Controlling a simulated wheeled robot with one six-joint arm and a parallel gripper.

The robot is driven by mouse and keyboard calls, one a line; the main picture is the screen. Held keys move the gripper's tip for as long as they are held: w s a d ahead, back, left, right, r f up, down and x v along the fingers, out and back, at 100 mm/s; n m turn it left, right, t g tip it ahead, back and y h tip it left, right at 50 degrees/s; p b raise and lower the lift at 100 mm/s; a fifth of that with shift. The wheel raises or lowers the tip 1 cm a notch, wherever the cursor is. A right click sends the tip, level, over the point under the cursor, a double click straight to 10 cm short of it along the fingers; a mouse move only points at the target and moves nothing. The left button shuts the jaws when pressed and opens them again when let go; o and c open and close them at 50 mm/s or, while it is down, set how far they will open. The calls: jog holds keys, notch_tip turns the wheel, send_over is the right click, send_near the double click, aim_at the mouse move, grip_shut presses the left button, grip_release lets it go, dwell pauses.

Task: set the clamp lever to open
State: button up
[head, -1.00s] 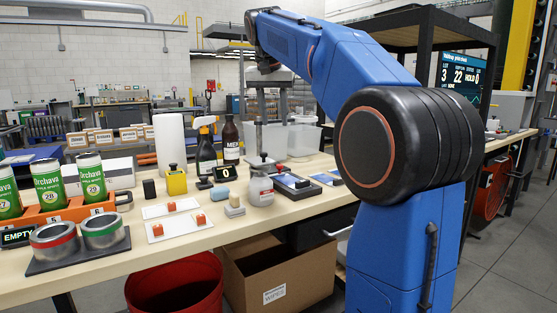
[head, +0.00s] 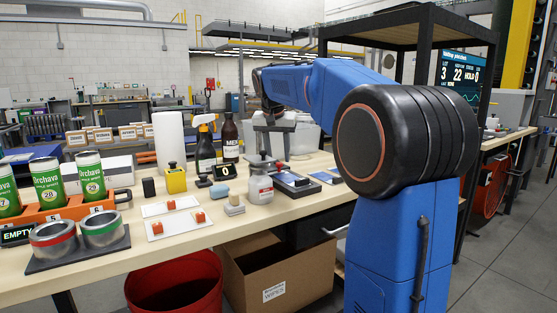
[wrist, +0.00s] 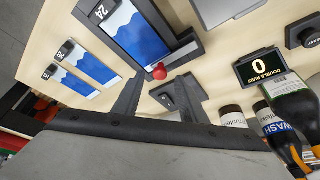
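The clamp lever shows in the wrist view as a red ball knob (wrist: 160,72) on a short pale bar, at the edge of a dark fixture (wrist: 196,48) that holds a blue-and-white panel (wrist: 138,32). My gripper (wrist: 160,84) is open, its two dark fingers apart, with the knob in line with the gap near the fingertips. I cannot tell whether they touch it.
A small black block (wrist: 181,95) lies close to the right finger. A counter display reading 0 (wrist: 260,67) and bottles (wrist: 292,105) stand to the right. Two blue-and-white cards (wrist: 86,65) lie left. A spray bottle (head: 205,150) stands on the bench (head: 130,258).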

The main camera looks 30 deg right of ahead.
jog(key=shift+x, duration=1.25)
jog(key=shift+c, duration=0.3)
grip_shut()
